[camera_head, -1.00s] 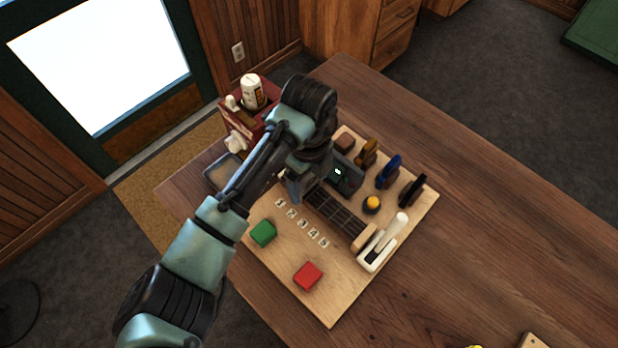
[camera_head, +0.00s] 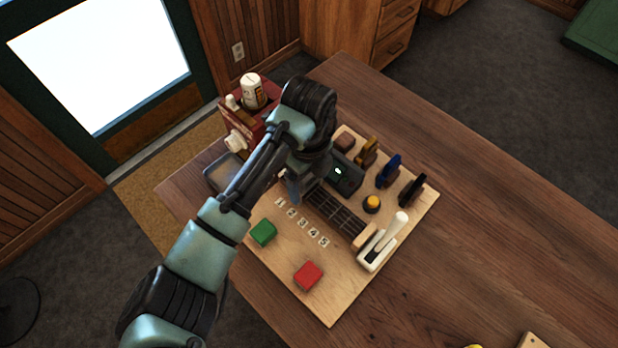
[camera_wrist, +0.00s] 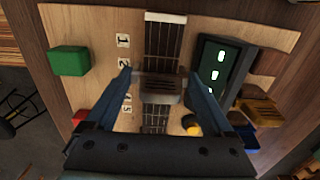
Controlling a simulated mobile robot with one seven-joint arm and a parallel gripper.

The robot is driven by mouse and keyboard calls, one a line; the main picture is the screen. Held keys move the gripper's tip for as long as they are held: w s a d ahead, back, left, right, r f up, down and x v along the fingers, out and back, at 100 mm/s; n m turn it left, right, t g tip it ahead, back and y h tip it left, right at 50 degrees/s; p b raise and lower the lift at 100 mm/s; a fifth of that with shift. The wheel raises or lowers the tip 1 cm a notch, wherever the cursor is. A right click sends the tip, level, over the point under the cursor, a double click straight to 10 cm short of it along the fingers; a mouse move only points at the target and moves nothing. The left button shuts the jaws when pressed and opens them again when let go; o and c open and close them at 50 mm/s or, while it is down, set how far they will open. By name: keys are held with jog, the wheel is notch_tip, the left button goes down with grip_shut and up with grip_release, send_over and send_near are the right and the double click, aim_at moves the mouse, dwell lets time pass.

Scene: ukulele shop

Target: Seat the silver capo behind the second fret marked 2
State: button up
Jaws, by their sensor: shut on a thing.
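The fretboard (camera_wrist: 165,40) runs up the wrist view, dark with pale frets; it also shows in the head view (camera_head: 335,213). My gripper (camera_wrist: 160,75) has one finger on each side of the neck and is shut on the silver capo (camera_wrist: 160,90), a grey block lying across the fretboard. The capo appears a little below the label 2 (camera_wrist: 124,63). Label 1 (camera_wrist: 123,40) is above it; label 3 is hidden by a finger. I cannot tell whether the capo touches the strings. In the head view my gripper (camera_head: 293,188) hides the capo.
A tuner box with lit display (camera_wrist: 214,75) stands right of the neck. Green (camera_head: 263,232) and red (camera_head: 308,275) blocks lie on the board's near side. A yellow-topped button (camera_head: 372,203), blue clamp (camera_head: 389,171), black clamp (camera_head: 412,190) and white-handled lever (camera_head: 384,246) stand beyond.

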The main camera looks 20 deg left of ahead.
jog(key=shift+f+b, duration=0.3)
jog(key=shift+f, duration=0.2)
jog(key=o, duration=1.1)
jog(key=shift+c, duration=0.2)
jog(key=shift+r, duration=0.1)
notch_tip(320, 180, up, 11)
jog(key=p, duration=0.9)
jog(key=shift+p, duration=0.3)
